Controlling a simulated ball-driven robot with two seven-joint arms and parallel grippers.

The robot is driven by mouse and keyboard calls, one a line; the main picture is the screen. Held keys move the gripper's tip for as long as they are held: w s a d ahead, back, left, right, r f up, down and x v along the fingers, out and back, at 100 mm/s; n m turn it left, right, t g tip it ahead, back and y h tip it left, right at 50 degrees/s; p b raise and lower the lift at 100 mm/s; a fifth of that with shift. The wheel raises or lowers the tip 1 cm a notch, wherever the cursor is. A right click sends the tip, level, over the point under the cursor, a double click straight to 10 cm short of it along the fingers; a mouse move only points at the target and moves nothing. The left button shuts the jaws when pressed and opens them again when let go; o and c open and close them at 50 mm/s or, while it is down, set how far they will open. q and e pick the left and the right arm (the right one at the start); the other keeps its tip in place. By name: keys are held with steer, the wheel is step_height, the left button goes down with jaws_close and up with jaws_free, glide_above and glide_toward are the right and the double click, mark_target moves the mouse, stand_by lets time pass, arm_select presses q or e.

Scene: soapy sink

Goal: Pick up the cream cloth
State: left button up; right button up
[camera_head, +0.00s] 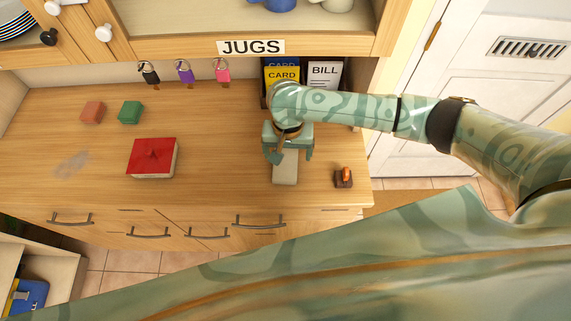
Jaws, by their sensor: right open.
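The cream cloth (285,174) is a small pale rectangle lying on the wooden counter (215,190), right of the middle and near its front edge. My right gripper (290,154) comes in from the right and is over the far end of the cloth, with its fingers pointing down. It is open, with one finger on each side of the cloth's far part. The gripper hides that far end, and I cannot tell whether the fingers touch the cloth. My left gripper is not in view.
A small brown block with an orange top (344,177) stands just right of the cloth. Card and bill holders (324,77) stand behind my right arm.

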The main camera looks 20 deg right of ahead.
mark_target(286, 162)
steer(key=shift+w+f, duration=0.2)
steer(key=shift+f, duration=0.25)
steer(key=f+b, duration=0.1)
steer(key=f, duration=0.1)
steer(key=f+b, duration=0.1)
steer(key=f, duration=0.1)
steer(key=shift+a+f+b, duration=0.2)
steer(key=shift+f+b, duration=0.15)
steer(key=shift+b, duration=0.05)
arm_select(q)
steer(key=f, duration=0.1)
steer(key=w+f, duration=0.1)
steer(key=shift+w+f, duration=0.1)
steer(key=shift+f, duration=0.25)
arm_select(e)
steer(key=shift+r, duration=0.1)
steer(key=c, duration=1.1)
